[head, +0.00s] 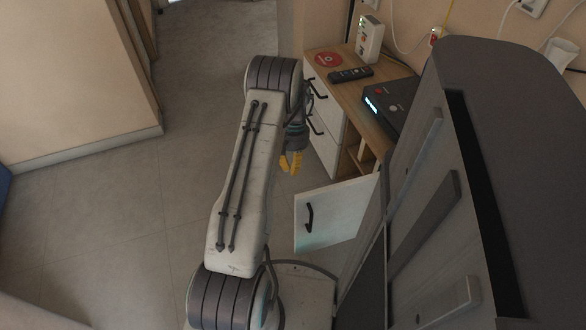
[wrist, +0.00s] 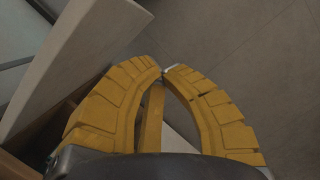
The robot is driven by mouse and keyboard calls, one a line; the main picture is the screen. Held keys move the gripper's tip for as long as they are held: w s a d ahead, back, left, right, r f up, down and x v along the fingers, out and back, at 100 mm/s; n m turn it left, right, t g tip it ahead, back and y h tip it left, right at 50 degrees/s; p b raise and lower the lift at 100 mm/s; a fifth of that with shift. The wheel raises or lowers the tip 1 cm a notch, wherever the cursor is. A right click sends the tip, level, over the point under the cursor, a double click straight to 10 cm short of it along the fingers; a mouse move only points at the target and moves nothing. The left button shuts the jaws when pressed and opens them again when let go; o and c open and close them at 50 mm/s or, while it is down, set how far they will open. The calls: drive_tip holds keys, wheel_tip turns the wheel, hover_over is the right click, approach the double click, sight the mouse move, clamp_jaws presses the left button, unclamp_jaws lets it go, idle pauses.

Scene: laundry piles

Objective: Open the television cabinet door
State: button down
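The television cabinet (head: 345,110) has a wood top and white fronts. Its lower white door (head: 335,214), with a black handle (head: 309,217), stands out at an angle from the cabinet front, swung open. My gripper (head: 291,163), with yellow fingers, is above and to the left of the door in the head view, apart from the handle. In the wrist view my gripper (wrist: 164,73) has its fingertips together, with nothing clearly held. A pale panel (wrist: 75,60), seemingly the door, lies just left of the fingers there; its handle does not show.
White drawers with black handles (head: 316,125) are beside my arm. A remote (head: 350,74), red disc (head: 328,59), white router (head: 370,39) and dark box (head: 390,108) stand on the cabinet. A large dark television (head: 520,130) fills the right. Floor (head: 100,220) at left is clear.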

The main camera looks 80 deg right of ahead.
drive_tip(key=p+v, duration=0.3)
drive_tip(key=v, duration=0.6)
drive_tip(key=shift+w+a, duration=0.25)
drive_tip(key=shift+w, duration=0.15)
drive_tip(key=w+a+r+n+h+p, duration=0.1)
drive_tip(key=w+a+r+n+p, duration=0.3)
drive_tip(key=w+r, duration=0.45)
drive_tip(key=w+a+r+n+h+p, duration=0.1)
drive_tip(key=w+a+r+p, duration=0.1)
drive_tip(key=w+a+r, duration=0.6)
drive_tip(key=w+a+r+n+h+p, duration=0.1)
drive_tip(key=w+a+r+n+p, duration=0.25)
drive_tip(key=w+r, duration=0.45)
drive_tip(key=a+r+n+t+p, duration=0.1)
drive_tip(key=a+r+n+p, duration=0.1)
drive_tip(key=a+r, duration=0.45)
drive_tip(key=a+r+n+p, duration=0.2)
drive_tip(key=a+r, duration=0.2)
drive_tip(key=a, duration=0.5)
drive_tip(key=a+r+n+t+p, duration=0.1)
drive_tip(key=a+r+n+p, duration=0.15)
drive_tip(key=a+r, duration=0.4)
drive_tip(key=s+a+n+t+p, duration=0.1)
drive_tip(key=s+a+n+p, duration=0.2)
drive_tip(key=s+a, duration=0.3)
drive_tip(key=a, duration=0.3)
drive_tip(key=shift+a, duration=0.2)
